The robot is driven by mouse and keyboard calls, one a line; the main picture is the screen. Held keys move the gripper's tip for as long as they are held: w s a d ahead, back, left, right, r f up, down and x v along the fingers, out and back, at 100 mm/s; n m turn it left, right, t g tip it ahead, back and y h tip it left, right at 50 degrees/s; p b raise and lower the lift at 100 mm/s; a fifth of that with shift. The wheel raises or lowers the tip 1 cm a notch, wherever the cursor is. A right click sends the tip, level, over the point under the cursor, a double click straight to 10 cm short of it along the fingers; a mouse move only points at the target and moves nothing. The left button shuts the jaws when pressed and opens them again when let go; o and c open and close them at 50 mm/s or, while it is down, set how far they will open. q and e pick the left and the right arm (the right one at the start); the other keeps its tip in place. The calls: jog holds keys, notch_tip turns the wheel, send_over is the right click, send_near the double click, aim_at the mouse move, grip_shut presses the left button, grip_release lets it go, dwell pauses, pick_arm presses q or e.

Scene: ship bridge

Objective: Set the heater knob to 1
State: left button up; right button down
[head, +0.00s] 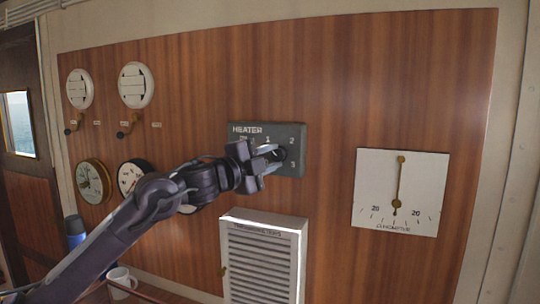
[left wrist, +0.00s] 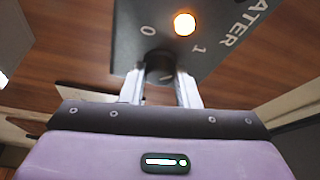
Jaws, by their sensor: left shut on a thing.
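The heater panel (head: 294,131) is a dark grey box on the wood wall, marked HEATER, with the numbers 1, 2 and 3 showing in the head view. My left gripper (head: 275,157) is at the front of the panel, its fingers shut on the dark round heater knob (left wrist: 160,64). In the left wrist view my left gripper (left wrist: 162,86) has one finger on each side of the knob. The panel (left wrist: 215,45) there shows 0, 1 and a glowing orange lamp (left wrist: 184,24). I cannot tell which number the knob points to. My right gripper is out of view.
A white louvred box (head: 264,260) is below the panel. A white clinometer (head: 401,192) hangs to the right. Round gauges (head: 93,181) are at the left. A white mug (head: 121,281) and a blue flask (head: 75,230) stand low at left.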

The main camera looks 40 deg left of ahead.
pick_arm(q)
jog(key=shift+m, duration=0.4)
jog(key=o, duration=1)
jog(key=shift+c, duration=0.2)
jog(key=shift+s, duration=0.1)
jog(key=shift+s+f+b, duration=0.15)
jog(key=shift+s+b, duration=0.05)
jog(key=shift+b, duration=0.15)
jog(key=s+a+b, duration=0.1)
jog(key=s+b, duration=0.6)
jog(key=b, duration=0.1)
jog(key=shift+s+f, duration=0.1)
jog(key=shift+f, duration=0.05)
